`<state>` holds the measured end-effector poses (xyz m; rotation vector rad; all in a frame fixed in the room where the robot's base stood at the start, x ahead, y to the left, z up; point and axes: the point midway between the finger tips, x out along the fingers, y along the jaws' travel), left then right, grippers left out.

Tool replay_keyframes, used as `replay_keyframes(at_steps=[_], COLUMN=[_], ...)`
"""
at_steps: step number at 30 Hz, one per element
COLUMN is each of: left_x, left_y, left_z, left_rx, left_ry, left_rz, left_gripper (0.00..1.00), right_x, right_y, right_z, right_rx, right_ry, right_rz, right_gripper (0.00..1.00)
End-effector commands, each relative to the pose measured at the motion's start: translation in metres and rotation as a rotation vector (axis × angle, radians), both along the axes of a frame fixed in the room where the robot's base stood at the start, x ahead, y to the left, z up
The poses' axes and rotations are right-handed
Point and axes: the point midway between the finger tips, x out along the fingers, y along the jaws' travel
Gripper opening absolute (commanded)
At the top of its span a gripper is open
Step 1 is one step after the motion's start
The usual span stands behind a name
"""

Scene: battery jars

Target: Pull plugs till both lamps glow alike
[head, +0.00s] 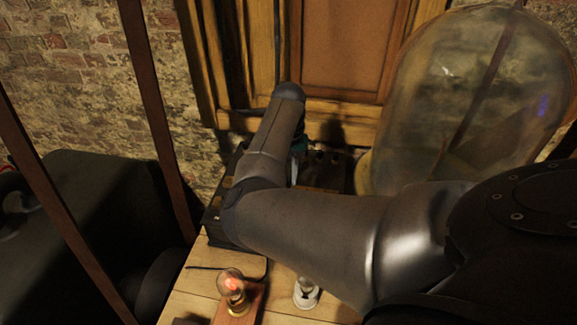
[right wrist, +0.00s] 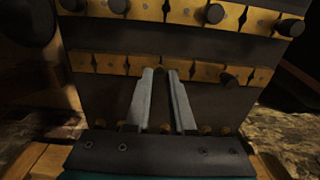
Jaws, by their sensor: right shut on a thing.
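A black plug box (head: 213,216) with brass bars stands at the table's back, mostly behind my right arm. In the right wrist view its brass bars (right wrist: 205,70) run in rows. One lamp (head: 233,284) glows red-orange on a wooden base. A second clear bulb (head: 305,288) on a pale round base shows no clear glow. My left gripper is out of view.
A large glass dome (head: 450,100) stands right of the box, close to my right arm. A wooden panelled cabinet (head: 340,50) and brick wall are behind. Some bare wooden tabletop (head: 190,303) shows at the front left.

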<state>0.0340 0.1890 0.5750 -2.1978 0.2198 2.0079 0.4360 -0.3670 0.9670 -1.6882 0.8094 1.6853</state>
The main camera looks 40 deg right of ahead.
Motion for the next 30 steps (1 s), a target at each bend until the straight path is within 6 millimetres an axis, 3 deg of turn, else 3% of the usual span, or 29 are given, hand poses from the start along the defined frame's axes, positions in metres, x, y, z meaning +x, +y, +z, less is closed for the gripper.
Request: replay_keyframes(at_steps=[26,27,30], left_x=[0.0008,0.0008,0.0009], left_y=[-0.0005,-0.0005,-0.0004], left_z=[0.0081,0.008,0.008], left_rx=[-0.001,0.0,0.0], left_ry=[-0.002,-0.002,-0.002], left_rz=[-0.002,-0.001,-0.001], left_gripper=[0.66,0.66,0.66], right_x=[-0.0002,-0.0002,-0.0002], right_y=[-0.0004,-0.0004,-0.0003], right_z=[-0.0046,-0.0046,-0.0046], right_rx=[0.0,0.0,0.0], right_ry=[0.0,0.0,0.0], right_rz=[-0.001,-0.001,-0.001], right_gripper=[0.0,0.27,0.38])
